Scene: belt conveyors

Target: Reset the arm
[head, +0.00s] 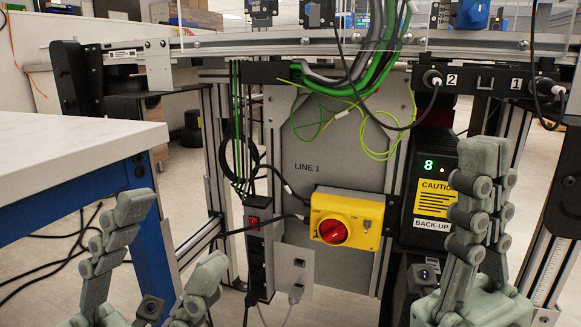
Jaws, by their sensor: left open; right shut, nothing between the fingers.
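My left gripper (168,250) is at the lower left of the head view, its two grey-green fingers spread apart and nothing between them. It is in front of the blue leg of the white table. My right gripper (473,205) is at the lower right, its fingers together and pointing up, with nothing seen in them. It stands in front of the black back-up unit (428,165) and hides part of it. Neither gripper is seen holding anything.
A white table (75,150) fills the left. The conveyor frame (300,45) crosses the top, with green cables hanging below. A yellow switch box (358,212) with a red knob is on the LINE 1 panel (312,145). A power strip (258,262) and cables hang beside it.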

